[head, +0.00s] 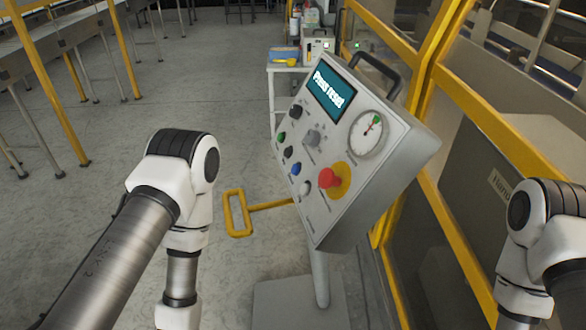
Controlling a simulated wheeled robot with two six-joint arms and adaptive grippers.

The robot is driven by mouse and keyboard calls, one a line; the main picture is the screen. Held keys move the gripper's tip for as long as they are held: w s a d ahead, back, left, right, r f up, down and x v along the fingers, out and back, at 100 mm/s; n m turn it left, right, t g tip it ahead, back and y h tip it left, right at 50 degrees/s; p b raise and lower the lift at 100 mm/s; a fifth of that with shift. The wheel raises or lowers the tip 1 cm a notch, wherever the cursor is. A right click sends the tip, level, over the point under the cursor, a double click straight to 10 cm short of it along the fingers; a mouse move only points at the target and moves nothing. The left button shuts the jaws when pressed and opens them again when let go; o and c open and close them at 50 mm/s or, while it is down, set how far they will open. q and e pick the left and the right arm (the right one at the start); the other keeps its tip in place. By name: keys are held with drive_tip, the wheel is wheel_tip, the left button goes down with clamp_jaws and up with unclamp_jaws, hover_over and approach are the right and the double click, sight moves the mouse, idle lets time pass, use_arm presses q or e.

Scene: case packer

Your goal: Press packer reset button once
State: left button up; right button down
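The packer control panel (334,218) stands tilted on a post in the middle of the head view. Its screen (331,93) reads "Press RESET". Below the screen are several small controls: a black one (296,111), a grey knob (312,138), a green button (282,136), a black button (288,152), a blue button (296,169) and a white button (305,188). A red mushroom button (328,179) sits on a yellow disc. The small labels are too blurred to read. Both my arms show, left and right of the panel, but neither gripper is in view.
A round gauge (367,133) and a black handle (376,72) are on the panel. A yellow bar handle (238,213) sticks out left of it. Yellow-framed guarding (490,120) stands close on the right. A small white table (284,68) stands behind. Open floor lies left.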

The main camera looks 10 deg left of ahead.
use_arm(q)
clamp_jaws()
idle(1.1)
